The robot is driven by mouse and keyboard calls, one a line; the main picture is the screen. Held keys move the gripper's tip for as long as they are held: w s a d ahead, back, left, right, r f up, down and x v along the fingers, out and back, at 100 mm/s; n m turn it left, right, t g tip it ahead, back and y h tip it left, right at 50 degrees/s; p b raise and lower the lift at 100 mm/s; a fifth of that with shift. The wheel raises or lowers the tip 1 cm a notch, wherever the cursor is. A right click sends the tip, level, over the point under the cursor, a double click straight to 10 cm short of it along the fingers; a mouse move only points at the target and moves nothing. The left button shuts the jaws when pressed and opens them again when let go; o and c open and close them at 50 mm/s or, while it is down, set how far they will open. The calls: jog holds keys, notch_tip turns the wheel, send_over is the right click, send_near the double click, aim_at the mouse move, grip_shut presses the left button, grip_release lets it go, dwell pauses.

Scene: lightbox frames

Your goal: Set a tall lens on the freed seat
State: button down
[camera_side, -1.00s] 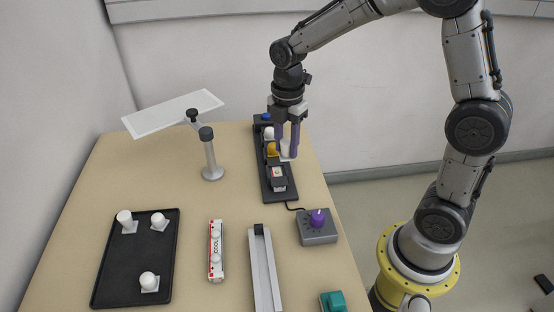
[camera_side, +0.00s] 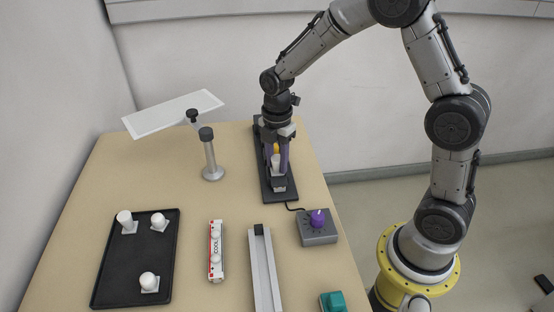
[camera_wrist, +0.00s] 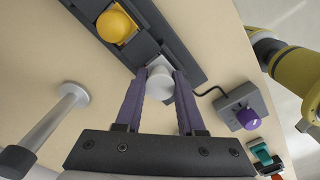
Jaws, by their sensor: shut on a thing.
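The black strip of seats (camera_side: 283,197) lies toward the back right of the table. A yellow lens (camera_wrist: 115,27) sits in one seat and also shows behind my fingers in the side view (camera_side: 276,148). My gripper (camera_wrist: 160,80) is shut on a white lens (camera_wrist: 160,87) with a pale square base. In the side view, my gripper (camera_side: 278,168) partly hides the lens and the seat. I cannot tell whether the base touches the seat.
A black tray (camera_side: 135,262) holds three white lenses on square bases. A red-and-white tube (camera_side: 216,250), a grey channel (camera_side: 264,275), a grey box with a purple knob (camera_side: 318,230) and a teal-topped switch (camera_side: 332,302) lie in front. A lamp post (camera_side: 210,155) stands left of the strip.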

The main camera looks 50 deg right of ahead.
aim_at(277, 158)
jog(key=c, duration=0.5)
grip_release()
notch_tip(277, 158, up, 11)
jog(key=s+a+r+m+t, duration=0.1)
jog(key=s+r+m, duration=0.3)
jog(key=s, duration=0.2)
jog(key=s+r+m+t, duration=0.2)
jog(key=s+r+m, duration=0.1)
jog(key=s+m, duration=0.25)
jog(key=s+m+t, duration=0.1)
jog(key=s+m, duration=0.1)
jog(key=s, duration=0.1)
jog(key=s+f+m, duration=0.1)
jog(key=s+m, duration=0.2)
jog(key=s, duration=0.1)
jog(key=s+m+t, duration=0.1)
jog(key=s+m, duration=0.2)
jog(key=shift+s+a+f+m+t, duration=0.25)
jog(key=shift+s+a+t, duration=0.05)
jog(key=shift+a, duration=0.1)
